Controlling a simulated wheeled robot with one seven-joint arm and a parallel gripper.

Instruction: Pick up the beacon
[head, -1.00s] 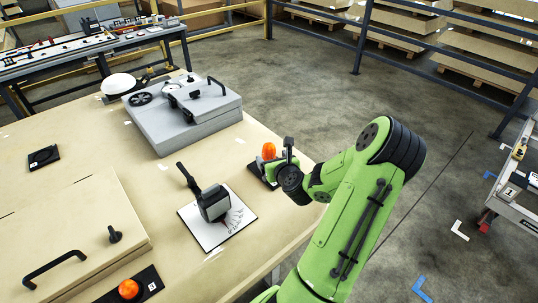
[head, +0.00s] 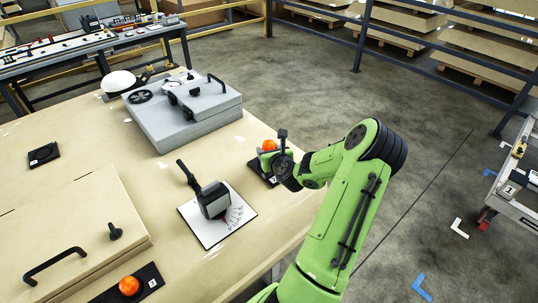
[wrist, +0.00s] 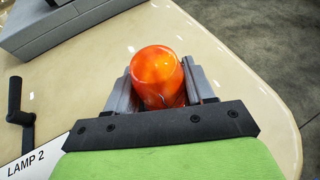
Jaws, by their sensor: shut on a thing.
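The orange beacon (head: 268,146) is at the right edge of the beige table, over a dark pad (head: 257,172). In the wrist view the orange dome of the beacon (wrist: 158,75) stands between the two grey fingers. My gripper (wrist: 158,92) is shut on it. In the head view my gripper (head: 272,158) is partly hidden by my own wrist. The beacon's lower part is hidden, so I cannot tell whether it touches the pad.
A lever box (head: 213,201) on a white plate stands left of my gripper. A grey case (head: 185,120) with handles lies behind. Another orange dome (head: 129,286) sits on a dark plate at the front left. Open floor lies right of the table.

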